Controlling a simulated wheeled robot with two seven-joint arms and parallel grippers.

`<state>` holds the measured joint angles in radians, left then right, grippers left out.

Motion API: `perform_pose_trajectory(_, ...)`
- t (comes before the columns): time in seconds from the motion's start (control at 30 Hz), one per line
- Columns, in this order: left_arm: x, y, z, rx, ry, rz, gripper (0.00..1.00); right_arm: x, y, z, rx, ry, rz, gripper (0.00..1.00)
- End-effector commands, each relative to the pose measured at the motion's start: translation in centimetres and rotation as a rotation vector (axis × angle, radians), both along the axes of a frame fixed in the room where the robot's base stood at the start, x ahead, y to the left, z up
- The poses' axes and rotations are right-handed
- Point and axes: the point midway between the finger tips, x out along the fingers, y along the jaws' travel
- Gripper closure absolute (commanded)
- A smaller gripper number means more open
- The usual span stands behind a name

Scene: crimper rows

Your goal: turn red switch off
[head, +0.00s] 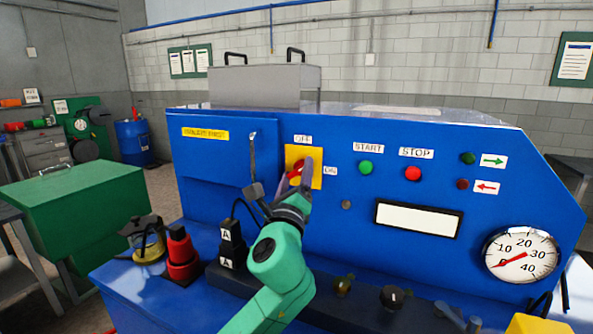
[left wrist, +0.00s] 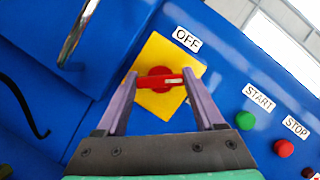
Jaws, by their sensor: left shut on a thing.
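The red switch (head: 298,168) is a rotary knob on a yellow square plate (head: 316,182) on the blue machine front. An OFF label (head: 303,139) is above it and an ON label (head: 330,171) is to its right. My left gripper (head: 296,176) reaches up from below and is shut on the knob's handle. In the left wrist view the red switch (left wrist: 160,79) has its bar between the two fingertips, with a white mark on its right part. The bar is tilted, its marked end pointing between OFF and ON. The fingers partly hide the switch in the head view.
A green START button (head: 366,167) and red STOP button (head: 413,173) sit right of the switch. A metal handle (head: 253,158) is close on its left. A red-topped part (head: 179,250) and black A-marked blocks (head: 231,240) stand on the ledge below. A gauge (head: 521,254) is far right.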

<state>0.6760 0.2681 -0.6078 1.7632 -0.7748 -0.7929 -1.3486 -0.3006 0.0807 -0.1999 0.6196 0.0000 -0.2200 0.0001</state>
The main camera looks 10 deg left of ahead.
Motion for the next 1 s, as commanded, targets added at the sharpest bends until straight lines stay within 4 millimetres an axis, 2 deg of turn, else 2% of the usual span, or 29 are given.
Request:
perform_pose_trajectory(0.6,0.0,-0.1,0.3,-0.572,0.115,0.000,0.86,0.0,0.0,3.7,0.000,-0.001,0.000,1.00)
perform_pose_trajectory(1.0,0.0,-0.1,0.2,-0.824,0.165,0.003,0.86,0.1,0.0,5.4,0.000,-0.001,0.000,1.00)
